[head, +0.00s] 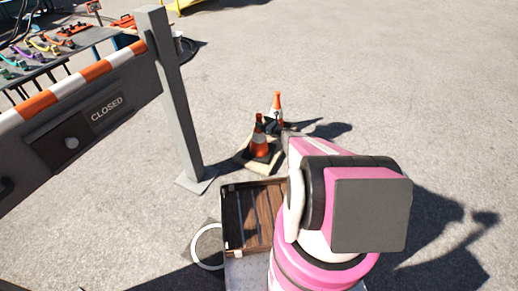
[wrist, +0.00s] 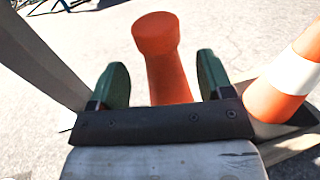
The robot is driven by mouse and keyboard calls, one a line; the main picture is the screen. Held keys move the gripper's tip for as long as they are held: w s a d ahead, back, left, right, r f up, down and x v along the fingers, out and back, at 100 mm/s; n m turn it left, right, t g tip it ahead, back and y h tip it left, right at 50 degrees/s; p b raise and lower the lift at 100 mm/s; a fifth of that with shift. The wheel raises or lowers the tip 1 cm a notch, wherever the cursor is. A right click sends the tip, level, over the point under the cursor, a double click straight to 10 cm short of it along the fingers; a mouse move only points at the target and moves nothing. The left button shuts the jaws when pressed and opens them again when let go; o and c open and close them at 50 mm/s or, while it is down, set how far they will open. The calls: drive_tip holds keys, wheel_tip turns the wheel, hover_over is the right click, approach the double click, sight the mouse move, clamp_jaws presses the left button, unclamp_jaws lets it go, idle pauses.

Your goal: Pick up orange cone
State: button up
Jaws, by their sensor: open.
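Two orange cones stand close together on the ground in the head view. The nearer cone (head: 260,151) has a dark and white band and sits on a pale base; the farther cone (head: 277,99) has a white band. In the wrist view, my gripper (wrist: 162,64) is open, with its green fingers on either side of a plain orange cone top (wrist: 156,34). Its lower part is hidden behind the gripper body. A second cone (wrist: 262,100) with a white band is to the right of the fingers. Which cone is between the fingers is unclear from the head view.
A grey post (head: 172,95) with a striped "CLOSED" barrier (head: 85,85) stands left of the cones. A dark slatted crate (head: 228,222) and a white ring (head: 196,243) lie in front. A tool table (head: 85,38) is at upper left.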

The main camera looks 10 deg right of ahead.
sight(261, 120)
drive_tip(key=x, duration=0.3)
drive_tip(key=shift+w, duration=0.2)
clamp_jaws()
drive_tip(key=shift+r, duration=0.1)
drive_tip(key=shift+r, duration=0.15)
